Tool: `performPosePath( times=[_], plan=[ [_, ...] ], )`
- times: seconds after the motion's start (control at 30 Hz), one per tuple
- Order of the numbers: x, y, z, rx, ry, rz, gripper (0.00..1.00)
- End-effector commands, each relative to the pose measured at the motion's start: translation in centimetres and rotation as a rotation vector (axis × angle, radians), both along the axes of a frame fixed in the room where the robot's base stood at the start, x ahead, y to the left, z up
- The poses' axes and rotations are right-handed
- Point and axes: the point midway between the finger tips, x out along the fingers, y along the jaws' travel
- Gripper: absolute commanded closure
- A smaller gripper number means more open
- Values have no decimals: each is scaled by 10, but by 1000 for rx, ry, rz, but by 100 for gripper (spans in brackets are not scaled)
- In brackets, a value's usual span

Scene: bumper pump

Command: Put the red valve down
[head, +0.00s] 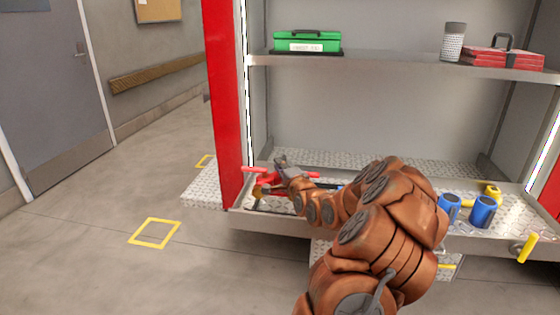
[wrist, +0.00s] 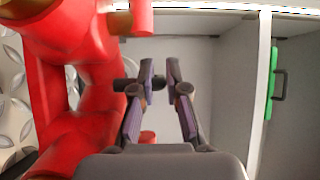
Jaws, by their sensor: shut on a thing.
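The red valve (head: 268,179) is at the left end of the lower diamond-plate shelf, just inside the red post. It has red arms and a brass-coloured end. My gripper (head: 284,166) is at the valve and shut on it; the grip point is hard to make out. In the wrist view, the valve's large red body (wrist: 100,85) fills the left side, close beside my gripper (wrist: 160,75). The fingers stand nearly parallel with a narrow gap, and a little red shows low between them. I cannot tell whether the valve touches the shelf.
The lower shelf (head: 470,235) holds blue cups (head: 484,211) and yellow fittings (head: 492,193) at right. My arm hides its middle. The upper shelf (head: 390,67) carries a green case (head: 307,42), a canister (head: 453,42) and a red toolbox (head: 502,58). The red post (head: 222,100) stands close left.

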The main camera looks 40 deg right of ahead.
Motion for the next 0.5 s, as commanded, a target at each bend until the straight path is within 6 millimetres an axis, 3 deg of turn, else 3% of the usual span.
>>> performPosePath(
  times=[0.27,0.5],
  plan=[
    [0,-2,-8,-7,-9,-4,100],
    [0,-2,-31,-6,-7,-3,100]
  ],
)
